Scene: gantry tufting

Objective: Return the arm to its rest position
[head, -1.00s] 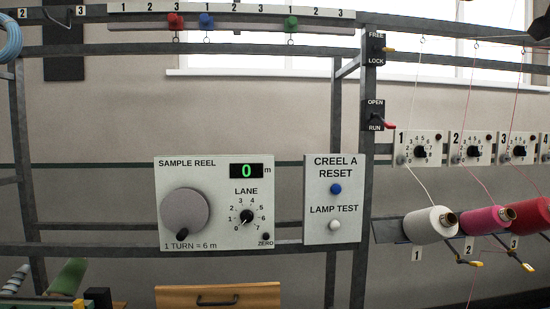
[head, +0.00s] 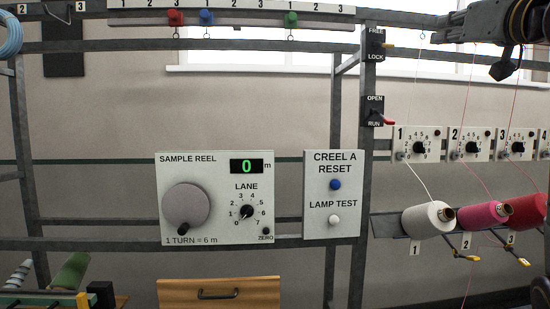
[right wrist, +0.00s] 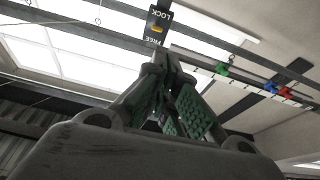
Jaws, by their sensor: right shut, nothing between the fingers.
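My right gripper (head: 438,37) is in the top right of the head view, raised in front of the window and pointing left. In the right wrist view its fingers (right wrist: 168,62) with green pads come together at the tips, shut with nothing between them. In the right wrist view that switch (right wrist: 157,25) shows beyond the fingertips. My left gripper is not in view.
The sample reel panel (head: 172,178) reads 0. The creel reset panel (head: 333,232) stands beside it. White, pink and red yarn cones (head: 425,219) sit at the right, with thin threads rising past the gripper. The open/run switch (head: 374,110) is on the post.

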